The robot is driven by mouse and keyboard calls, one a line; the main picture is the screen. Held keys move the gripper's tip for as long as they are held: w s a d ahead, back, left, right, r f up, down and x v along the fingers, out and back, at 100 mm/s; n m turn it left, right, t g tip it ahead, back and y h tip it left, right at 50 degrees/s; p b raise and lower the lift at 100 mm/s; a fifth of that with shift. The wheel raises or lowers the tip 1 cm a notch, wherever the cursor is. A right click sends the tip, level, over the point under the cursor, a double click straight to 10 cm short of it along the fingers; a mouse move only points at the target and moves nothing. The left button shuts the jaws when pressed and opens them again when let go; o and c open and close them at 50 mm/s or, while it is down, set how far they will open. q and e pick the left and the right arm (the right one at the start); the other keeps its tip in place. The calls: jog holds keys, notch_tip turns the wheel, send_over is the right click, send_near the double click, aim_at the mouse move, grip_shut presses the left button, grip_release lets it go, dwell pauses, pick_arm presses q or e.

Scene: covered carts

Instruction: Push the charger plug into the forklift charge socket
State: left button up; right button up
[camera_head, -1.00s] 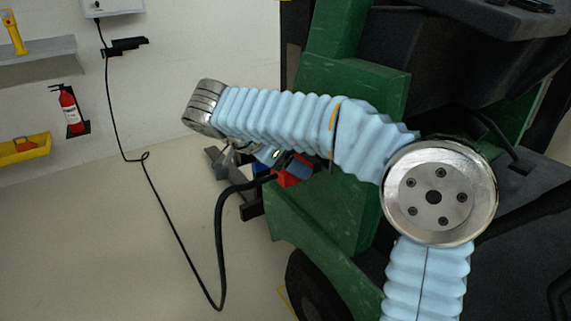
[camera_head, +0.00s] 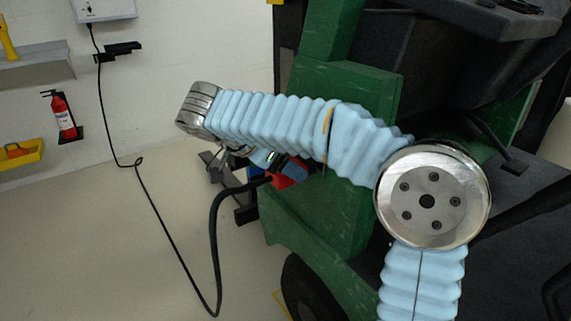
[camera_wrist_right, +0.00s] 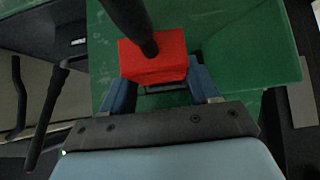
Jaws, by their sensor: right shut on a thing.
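The charger plug is a red block with a thick black cable, low in the middle of the head view (camera_head: 284,180) and large in the right wrist view (camera_wrist_right: 152,64). My right gripper (camera_wrist_right: 160,78) is shut on it, one blue finger on each side; in the head view the gripper (camera_head: 276,164) is partly hidden under my pale blue arm. The plug is in front of the forklift's green body (camera_head: 330,212). A dark recess-like patch (camera_wrist_right: 165,88) shows just beside the plug on the green panel, perhaps the socket; I cannot tell whether the plug is in it. My left gripper is out of view.
The black cable (camera_head: 213,240) hangs in a loop down to the floor and up to the white wall charger (camera_head: 105,9). A fire extinguisher (camera_head: 62,116) and a yellow bin (camera_head: 20,153) are on the left wall. The floor at left is clear.

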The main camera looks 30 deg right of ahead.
aim_at(301, 162)
jog(key=shift+b, duration=0.3)
dwell(0.6)
jog(key=shift+w+d+b, duration=0.15)
jog(key=shift+d+b, duration=0.2)
jog(key=shift+d, duration=1.65)
jog(key=o, duration=1.3)
jog(key=shift+o, duration=0.2)
jog(key=w+p+v, duration=0.1)
jog(key=p+v, duration=0.2)
jog(key=v, duration=1)
jog(key=shift+s+a+r, duration=0.3)
jog(key=shift+s, duration=0.15)
